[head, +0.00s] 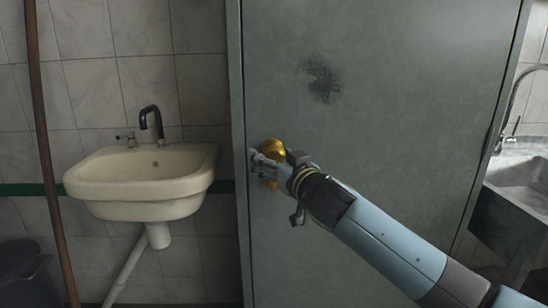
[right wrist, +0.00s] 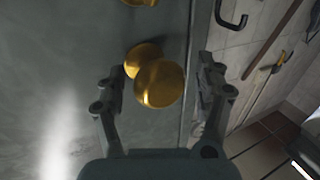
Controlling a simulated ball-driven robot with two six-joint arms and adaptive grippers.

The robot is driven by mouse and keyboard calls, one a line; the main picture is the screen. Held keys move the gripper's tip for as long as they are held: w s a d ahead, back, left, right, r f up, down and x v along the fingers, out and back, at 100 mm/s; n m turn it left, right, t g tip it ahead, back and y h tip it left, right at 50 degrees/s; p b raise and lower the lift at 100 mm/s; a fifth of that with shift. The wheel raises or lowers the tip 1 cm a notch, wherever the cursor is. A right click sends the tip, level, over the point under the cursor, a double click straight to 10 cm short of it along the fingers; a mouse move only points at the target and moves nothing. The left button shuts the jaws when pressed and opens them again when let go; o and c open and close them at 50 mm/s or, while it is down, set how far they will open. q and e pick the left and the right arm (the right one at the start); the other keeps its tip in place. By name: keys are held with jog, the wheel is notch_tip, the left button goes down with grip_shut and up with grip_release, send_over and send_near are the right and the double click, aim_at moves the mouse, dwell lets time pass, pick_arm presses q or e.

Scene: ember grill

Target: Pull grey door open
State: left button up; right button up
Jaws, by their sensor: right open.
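The grey door (head: 380,100) fills the middle of the head view, with a dark smudge on its upper part. A round gold knob (head: 272,147) sits near its left edge, partly hidden by my right gripper (head: 262,168). In the right wrist view the gold knob (right wrist: 160,84) lies between the two spread fingers of my right gripper (right wrist: 160,92). The fingers are open, one on each side, with visible gaps to the knob. I see no clear gap at the door's left edge. My left gripper is not in view.
A cream washbasin (head: 140,183) with a dark tap hangs on the tiled wall left of the door. A brown pole (head: 47,150) and a dark bin (head: 22,275) stand farther left. A grey metal sink (head: 515,205) is at the right.

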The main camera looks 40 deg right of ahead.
grip_shut()
dwell(0.3)
